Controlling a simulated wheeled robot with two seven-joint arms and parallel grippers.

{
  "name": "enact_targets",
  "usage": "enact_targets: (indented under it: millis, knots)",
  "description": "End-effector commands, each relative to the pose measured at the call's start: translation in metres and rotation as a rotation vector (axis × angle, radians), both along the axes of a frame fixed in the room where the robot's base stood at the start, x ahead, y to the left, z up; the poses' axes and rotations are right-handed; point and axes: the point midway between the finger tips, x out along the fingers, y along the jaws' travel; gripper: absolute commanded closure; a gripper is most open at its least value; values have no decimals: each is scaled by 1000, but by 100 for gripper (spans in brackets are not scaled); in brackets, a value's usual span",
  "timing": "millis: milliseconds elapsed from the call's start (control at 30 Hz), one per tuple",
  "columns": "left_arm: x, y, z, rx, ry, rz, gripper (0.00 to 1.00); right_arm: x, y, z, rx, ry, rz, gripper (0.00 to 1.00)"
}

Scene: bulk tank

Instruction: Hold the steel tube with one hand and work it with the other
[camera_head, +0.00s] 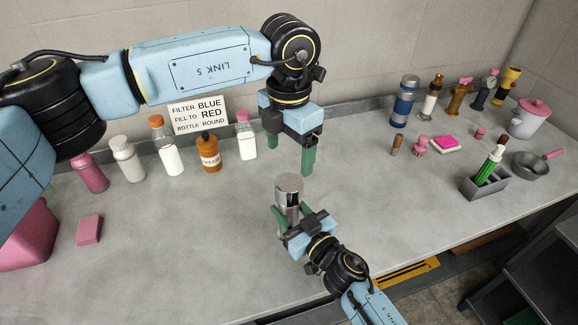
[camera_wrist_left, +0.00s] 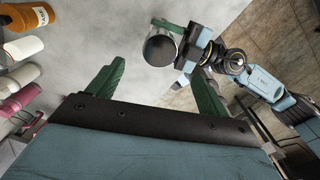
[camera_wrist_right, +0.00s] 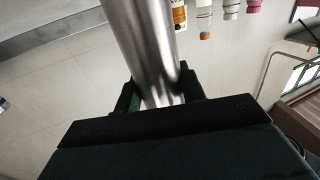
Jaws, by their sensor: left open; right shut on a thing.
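The steel tube (camera_head: 289,190) is a shiny upright cylinder with a flat round top, near the middle of the bench in the head view. My right gripper (camera_head: 291,214) is shut on its lower part from the front right; the right wrist view shows the tube (camera_wrist_right: 150,50) between the green fingers. My left gripper (camera_head: 293,158) hangs above and behind the tube, open and empty, with its fingers pointing down. In the left wrist view the tube's round top (camera_wrist_left: 160,49) lies beyond and between the two open fingers, apart from them. Whether the tube's base touches the bench is unclear.
Several bottles stand at the back left, including an orange-brown bottle (camera_head: 208,153), before a sign (camera_head: 199,115). A pink sponge (camera_head: 89,230) lies at left. At right are a grey caddy (camera_head: 484,186), a pan (camera_head: 531,165) and a pot (camera_head: 527,120). The bench left of the tube is clear.

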Motion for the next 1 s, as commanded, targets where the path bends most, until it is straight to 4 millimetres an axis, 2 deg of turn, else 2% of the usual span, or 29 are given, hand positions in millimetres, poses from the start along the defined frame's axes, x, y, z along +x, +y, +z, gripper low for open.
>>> enact_targets:
  millis: [133,433,467,633,1000]
  knots:
    - [0,0,12,0,0,0,21,0,0,0,-1,1,0,100]
    - [0,0,14,0,1,0,21,0,0,0,-1,1,0,100]
    - [0,0,14,0,1,0,21,0,0,0,-1,1,0,59]
    - [0,0,14,0,1,0,21,0,0,0,-1,1,0,36]
    - [0,0,14,0,1,0,21,-4,-3,0,-1,1,0,35]
